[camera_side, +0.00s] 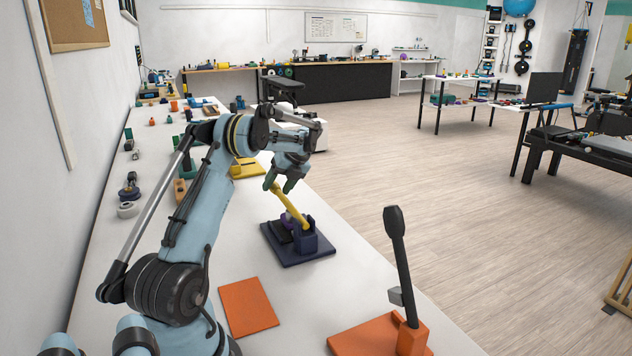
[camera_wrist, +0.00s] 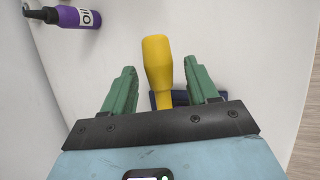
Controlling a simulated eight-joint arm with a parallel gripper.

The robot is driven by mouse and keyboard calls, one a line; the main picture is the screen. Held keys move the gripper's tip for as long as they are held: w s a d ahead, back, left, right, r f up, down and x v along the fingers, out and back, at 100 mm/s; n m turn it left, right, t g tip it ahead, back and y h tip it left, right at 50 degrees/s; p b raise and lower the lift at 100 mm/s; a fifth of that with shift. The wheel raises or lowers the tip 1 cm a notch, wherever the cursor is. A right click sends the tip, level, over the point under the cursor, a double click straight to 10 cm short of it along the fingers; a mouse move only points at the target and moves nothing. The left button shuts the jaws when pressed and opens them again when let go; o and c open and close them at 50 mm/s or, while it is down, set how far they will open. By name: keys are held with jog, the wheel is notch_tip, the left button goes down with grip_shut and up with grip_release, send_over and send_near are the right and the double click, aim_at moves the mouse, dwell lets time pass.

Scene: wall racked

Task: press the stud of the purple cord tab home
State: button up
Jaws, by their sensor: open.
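A navy base plate (camera_side: 298,250) with an upright bracket stands on the white bench in the side view. A yellow lever (camera_side: 291,208) rises at a tilt from the bracket toward my gripper (camera_side: 282,184). A small purple part (camera_side: 287,224) shows beside the lever on the base; I cannot tell whether it is the cord tab, and no stud can be made out. In the wrist view, my gripper (camera_wrist: 161,88) is open, its green fingers either side of the yellow lever (camera_wrist: 158,75), with gaps on both sides. The navy base (camera_wrist: 170,98) is mostly hidden there.
An orange pad (camera_side: 248,306) lies flat nearer the camera. An orange base (camera_side: 345,341) carries a tall dark lever (camera_side: 398,250). A yellow fixture (camera_side: 245,168) stands behind. A purple oil bottle (camera_wrist: 76,17) shows in the wrist view. Small items line the wall side.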

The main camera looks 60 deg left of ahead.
jog(key=shift+c, duration=0.2)
grip_shut()
dwell(0.3)
jog(key=shift+d+r+y, duration=0.15)
jog(key=shift+r+y, duration=0.35)
jog(key=shift+r, duration=0.35)
jog(key=d+r+n+g+y, duration=0.3)
jog(key=d+r+n+y, duration=0.1)
jog(key=d+r+y, duration=0.9)
jog(key=shift+d+r, duration=1.75)
jog(key=shift+d, duration=0.2)
